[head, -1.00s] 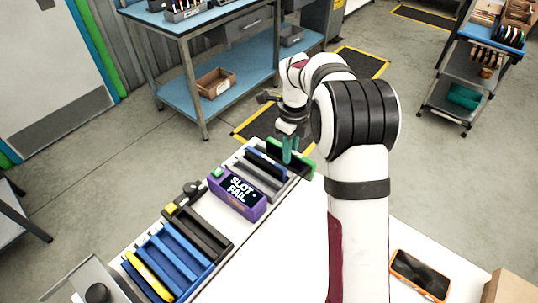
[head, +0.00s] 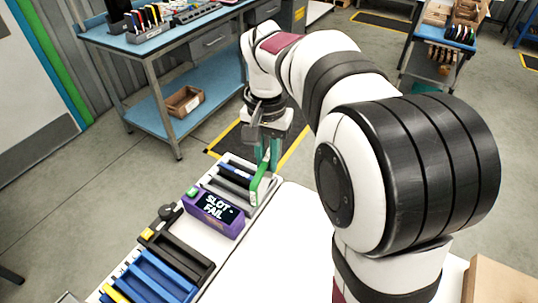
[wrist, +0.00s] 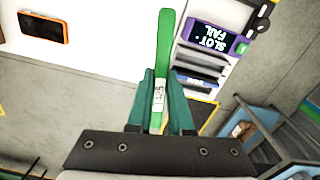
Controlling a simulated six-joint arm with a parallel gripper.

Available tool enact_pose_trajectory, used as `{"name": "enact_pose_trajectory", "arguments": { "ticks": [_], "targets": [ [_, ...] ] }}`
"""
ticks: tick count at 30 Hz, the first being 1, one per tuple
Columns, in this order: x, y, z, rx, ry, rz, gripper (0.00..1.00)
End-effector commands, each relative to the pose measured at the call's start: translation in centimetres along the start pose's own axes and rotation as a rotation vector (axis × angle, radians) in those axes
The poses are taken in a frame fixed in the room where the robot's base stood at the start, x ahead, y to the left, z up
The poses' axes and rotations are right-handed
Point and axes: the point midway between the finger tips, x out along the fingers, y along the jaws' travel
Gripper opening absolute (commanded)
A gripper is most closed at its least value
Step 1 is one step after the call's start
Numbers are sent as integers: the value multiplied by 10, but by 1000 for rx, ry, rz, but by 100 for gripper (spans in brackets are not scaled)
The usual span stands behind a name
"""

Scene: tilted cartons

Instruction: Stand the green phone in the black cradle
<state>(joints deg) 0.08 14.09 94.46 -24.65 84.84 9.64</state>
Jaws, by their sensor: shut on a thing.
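The green phone (head: 261,184) is a thin green slab with a white label. My gripper (head: 268,150) is shut on it, with teal fingers on both sides, and holds it on edge at the right end of the grey slotted rack (head: 225,188). In the wrist view the phone (wrist: 165,45) sticks out between the fingers (wrist: 161,105). I cannot tell whether its lower edge is clear of the rack. The black cradle (head: 190,254) lies nearer to me, between the purple box and the blue rack, and its slots look empty.
A purple box (head: 216,213) reading "SLOT FAIL" stands between the grey rack and the black cradle. The blue rack (head: 150,280) holds a yellow slab. An orange-edged phone (wrist: 43,27) lies on the white table. The white tabletop (head: 285,235) right of the racks is clear.

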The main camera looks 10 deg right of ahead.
Motion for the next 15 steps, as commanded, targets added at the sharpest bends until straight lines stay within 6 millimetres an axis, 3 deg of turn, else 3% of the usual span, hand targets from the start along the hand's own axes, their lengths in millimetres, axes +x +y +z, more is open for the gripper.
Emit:
{"name": "enact_pose_trajectory", "arguments": {
  "ticks": [6,15],
  "targets": [
    [-3,-13,25,-184,0,2,0],
    [21,-47,42,66,0,6,0]
  ]
}}
